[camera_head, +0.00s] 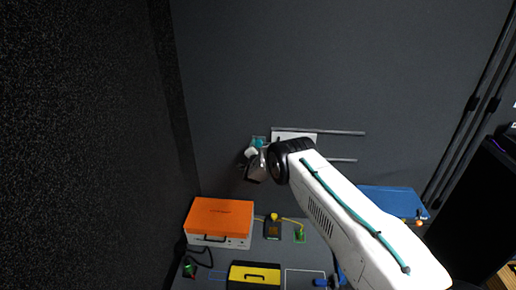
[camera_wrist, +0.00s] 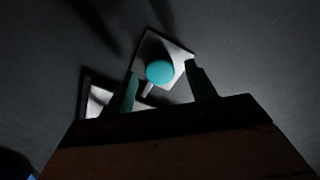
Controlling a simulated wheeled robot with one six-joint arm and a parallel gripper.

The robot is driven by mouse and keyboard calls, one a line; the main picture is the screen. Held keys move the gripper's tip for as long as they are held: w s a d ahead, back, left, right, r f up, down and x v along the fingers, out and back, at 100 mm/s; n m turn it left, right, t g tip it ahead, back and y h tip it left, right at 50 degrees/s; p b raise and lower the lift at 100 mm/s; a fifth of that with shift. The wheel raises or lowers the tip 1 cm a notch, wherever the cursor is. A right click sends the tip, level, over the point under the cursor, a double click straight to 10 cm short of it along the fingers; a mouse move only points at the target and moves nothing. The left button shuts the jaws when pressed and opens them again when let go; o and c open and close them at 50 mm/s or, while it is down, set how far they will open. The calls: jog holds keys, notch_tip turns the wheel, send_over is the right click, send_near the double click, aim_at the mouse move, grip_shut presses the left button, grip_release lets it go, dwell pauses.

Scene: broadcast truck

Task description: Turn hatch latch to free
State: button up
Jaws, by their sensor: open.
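The latch is a round teal knob (camera_wrist: 160,72) on a pale square plate (camera_wrist: 178,48) fixed to the dark wall, seen in the wrist view. A short pale lever sticks out below the knob, towards the lower left. My gripper (camera_wrist: 162,80) is open, with one teal finger on each side of the knob. I cannot tell whether either finger touches it. In the head view my gripper (camera_head: 256,160) is at the wall, and a bit of the teal latch (camera_head: 258,141) shows just above it. My arm hides part of the hatch panel (camera_head: 294,136).
Two horizontal rails (camera_head: 340,132) run along the wall beside the latch. On the bench below are an orange-lidded case (camera_head: 219,215), a yellow-and-black box (camera_head: 254,274), a small yellow-topped device (camera_head: 273,228) and a blue panel (camera_head: 392,200). A dark textured wall stands at left.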

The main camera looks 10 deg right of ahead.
jog(key=shift+w+d, duration=0.1)
jog(key=shift+w, duration=0.2)
jog(key=c, duration=1)
